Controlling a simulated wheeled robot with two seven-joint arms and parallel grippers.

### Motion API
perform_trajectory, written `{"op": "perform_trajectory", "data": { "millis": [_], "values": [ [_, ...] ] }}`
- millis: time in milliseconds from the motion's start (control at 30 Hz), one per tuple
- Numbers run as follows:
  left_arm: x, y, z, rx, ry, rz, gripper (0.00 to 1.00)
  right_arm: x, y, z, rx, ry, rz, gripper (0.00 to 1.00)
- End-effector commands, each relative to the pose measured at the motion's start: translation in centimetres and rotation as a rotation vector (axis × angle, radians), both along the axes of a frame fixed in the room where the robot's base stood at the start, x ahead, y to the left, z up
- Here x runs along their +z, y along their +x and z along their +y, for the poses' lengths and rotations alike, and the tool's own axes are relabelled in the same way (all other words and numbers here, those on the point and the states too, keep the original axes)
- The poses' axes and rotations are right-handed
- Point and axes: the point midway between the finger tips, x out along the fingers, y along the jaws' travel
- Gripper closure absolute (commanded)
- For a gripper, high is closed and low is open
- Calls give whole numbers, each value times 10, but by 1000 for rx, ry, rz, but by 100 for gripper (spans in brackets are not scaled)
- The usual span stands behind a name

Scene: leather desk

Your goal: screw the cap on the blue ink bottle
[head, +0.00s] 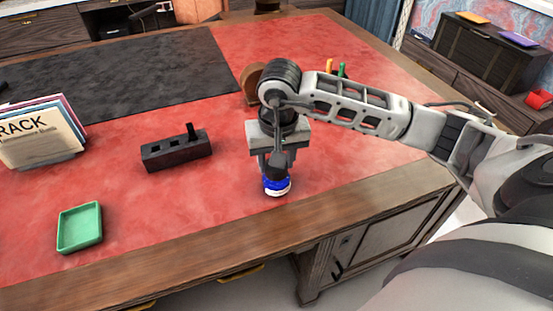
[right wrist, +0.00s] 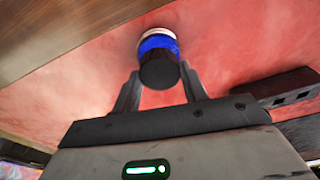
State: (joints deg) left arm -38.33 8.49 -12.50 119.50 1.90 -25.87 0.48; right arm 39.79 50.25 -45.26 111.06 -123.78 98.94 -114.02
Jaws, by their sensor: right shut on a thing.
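The blue ink bottle (head: 277,187) stands upright on the red desk top near its front edge, with a blue band and a white base. The black cap (head: 277,172) is at the top of the bottle; I cannot tell how tightly it sits. My right gripper (head: 277,163) points down over the bottle, shut on the cap. In the right wrist view the cap (right wrist: 158,72) lies between the two fingers of the right gripper (right wrist: 160,78), with the blue bottle (right wrist: 158,43) directly beyond it. My left gripper is not in view.
A black slotted block (head: 177,151) stands left of the bottle. A dark mat (head: 120,75) covers the back left. A brown round object (head: 250,80) is behind my arm. Red surface around the bottle is clear.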

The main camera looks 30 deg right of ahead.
Motion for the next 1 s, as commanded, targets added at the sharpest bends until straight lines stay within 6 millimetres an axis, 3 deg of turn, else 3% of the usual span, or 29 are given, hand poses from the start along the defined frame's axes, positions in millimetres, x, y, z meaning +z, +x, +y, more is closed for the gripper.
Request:
{"op": "perform_trajectory", "data": {
  "millis": [233, 267, 333, 733, 1000],
  "values": [
    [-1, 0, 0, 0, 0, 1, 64, -2, -1, 0, -41, -1, 4, 78],
    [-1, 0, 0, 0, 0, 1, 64, -2, -1, 0, -41, -1, 4, 52],
    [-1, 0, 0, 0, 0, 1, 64, -2, -1, 0, -40, -1, 4, 32],
    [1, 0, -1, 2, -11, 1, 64, 0, 0, 0, -37, 0, 1, 32],
    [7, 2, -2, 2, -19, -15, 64, 56, -5, 3, -36, -1, -6, 32]
  ]
}}
